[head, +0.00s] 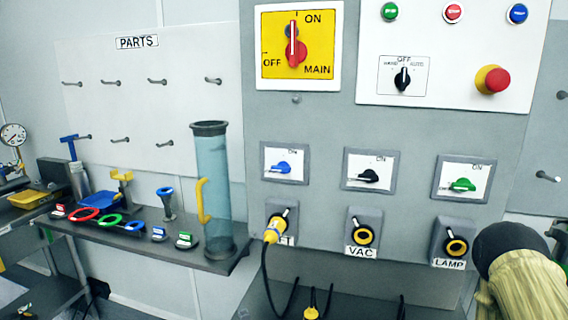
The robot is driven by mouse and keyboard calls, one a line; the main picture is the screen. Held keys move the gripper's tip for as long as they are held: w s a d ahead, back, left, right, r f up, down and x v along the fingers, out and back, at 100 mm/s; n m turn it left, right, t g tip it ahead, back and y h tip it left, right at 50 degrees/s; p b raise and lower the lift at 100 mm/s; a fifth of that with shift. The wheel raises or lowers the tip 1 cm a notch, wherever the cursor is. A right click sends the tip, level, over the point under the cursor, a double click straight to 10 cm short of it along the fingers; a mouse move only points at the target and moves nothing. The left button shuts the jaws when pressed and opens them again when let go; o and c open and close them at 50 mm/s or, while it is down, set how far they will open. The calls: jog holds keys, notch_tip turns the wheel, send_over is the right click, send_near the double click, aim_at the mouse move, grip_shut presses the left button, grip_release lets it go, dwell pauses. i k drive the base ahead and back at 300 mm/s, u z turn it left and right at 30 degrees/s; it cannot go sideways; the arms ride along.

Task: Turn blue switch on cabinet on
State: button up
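The blue switch (282,168) is a small knob on a white plate with a grey frame, on the front of the grey cabinet (420,128). It is the leftmost of three similar switches in a row. Its handle lies roughly level, and a small ON label sits above it, towards the right. It does not appear to point at the ON label. My gripper is not in view. A part of my arm, dark and beige, shows at the lower right, well apart from the blue switch.
A black switch (367,176) and a green switch (462,185) sit right of the blue one. Below are sockets, the left one with a yellow plug (272,231) and hanging cable. A tall clear blue cylinder (212,180) stands on the shelf to the left.

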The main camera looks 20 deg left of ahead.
aim_at(283, 167)
jog(key=z, duration=1.25)
jog(key=k, duration=0.95)
jog(key=u, duration=1.75)
jog(key=i, duration=0.5)
jog(key=u, duration=0.05)
